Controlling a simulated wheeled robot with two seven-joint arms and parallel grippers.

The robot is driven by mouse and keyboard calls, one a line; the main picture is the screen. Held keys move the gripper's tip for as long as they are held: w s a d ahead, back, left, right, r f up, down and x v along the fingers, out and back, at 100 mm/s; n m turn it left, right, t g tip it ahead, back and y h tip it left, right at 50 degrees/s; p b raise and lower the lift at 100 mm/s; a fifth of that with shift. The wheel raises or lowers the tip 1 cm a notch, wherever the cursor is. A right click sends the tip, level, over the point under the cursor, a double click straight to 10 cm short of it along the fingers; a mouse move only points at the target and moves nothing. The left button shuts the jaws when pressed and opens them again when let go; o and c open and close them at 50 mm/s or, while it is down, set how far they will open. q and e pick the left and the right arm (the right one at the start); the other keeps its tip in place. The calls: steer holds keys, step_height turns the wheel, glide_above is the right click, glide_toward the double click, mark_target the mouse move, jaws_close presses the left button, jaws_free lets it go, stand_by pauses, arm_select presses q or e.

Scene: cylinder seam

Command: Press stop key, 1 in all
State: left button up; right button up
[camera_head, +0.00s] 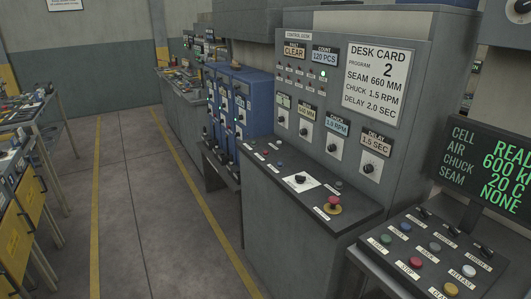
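The stop key is a round red button (415,262) on the sloping key panel (400,276) at the lower right. A small label that reads STOP lies just in front of it. Nothing covers the key. A green key (386,239) sits to its left, a grey key (435,246) to its upper right and a yellow key (450,289) to its lower right. Neither of my grippers is in view.
A blue key (405,226), a white key (469,270) and black switches share the panel. A screen (492,172) with green text stands behind it. A red mushroom button (333,203) is on the grey console (310,225). The floor aisle is clear.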

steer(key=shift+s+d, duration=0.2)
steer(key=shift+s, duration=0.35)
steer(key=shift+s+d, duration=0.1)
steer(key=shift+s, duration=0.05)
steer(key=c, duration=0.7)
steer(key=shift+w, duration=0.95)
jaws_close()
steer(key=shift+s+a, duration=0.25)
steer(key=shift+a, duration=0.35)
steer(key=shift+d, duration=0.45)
